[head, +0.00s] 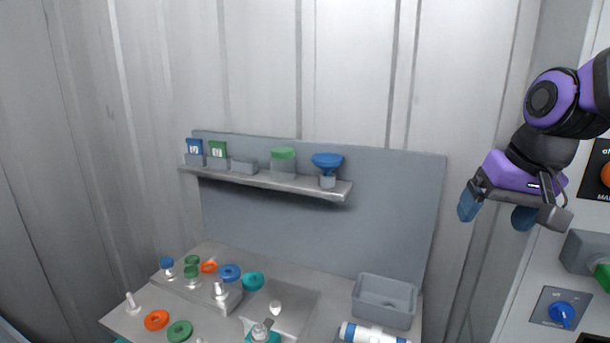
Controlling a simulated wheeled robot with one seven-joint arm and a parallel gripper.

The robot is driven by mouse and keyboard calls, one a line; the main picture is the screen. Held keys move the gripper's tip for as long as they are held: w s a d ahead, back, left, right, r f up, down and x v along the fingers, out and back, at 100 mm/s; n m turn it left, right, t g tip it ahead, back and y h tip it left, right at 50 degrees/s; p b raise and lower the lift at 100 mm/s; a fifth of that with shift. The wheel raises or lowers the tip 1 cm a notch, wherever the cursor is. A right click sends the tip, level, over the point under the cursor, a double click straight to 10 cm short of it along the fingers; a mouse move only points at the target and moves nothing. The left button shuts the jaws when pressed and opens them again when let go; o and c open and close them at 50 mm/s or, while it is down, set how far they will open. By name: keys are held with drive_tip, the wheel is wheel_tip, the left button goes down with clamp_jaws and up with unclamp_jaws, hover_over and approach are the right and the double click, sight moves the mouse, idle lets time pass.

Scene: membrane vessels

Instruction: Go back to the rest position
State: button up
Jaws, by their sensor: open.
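My gripper (497,213) is in the upper right of the head view, raised in front of the wall, right of the grey back panel (395,205). Its two blue fingertips are apart and nothing is between them. The purple and black arm comes in from the right edge. The gripper touches nothing that I can see.
A workbench below holds orange, green, blue and teal rings, including an orange ring (156,320), a grey bin (384,302) and a white-and-blue cylinder (368,334). A shelf (265,181) carries small items. A control panel with a blue knob (561,314) is at right.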

drive_tip(key=s+d+r+n+t+h, duration=0.1)
drive_tip(key=s+r, duration=0.1)
drive_tip(key=s, duration=1)
drive_tip(key=shift+d+t, duration=0.2)
drive_tip(key=shift+t, duration=0.2)
drive_tip(key=shift+c, duration=0.2)
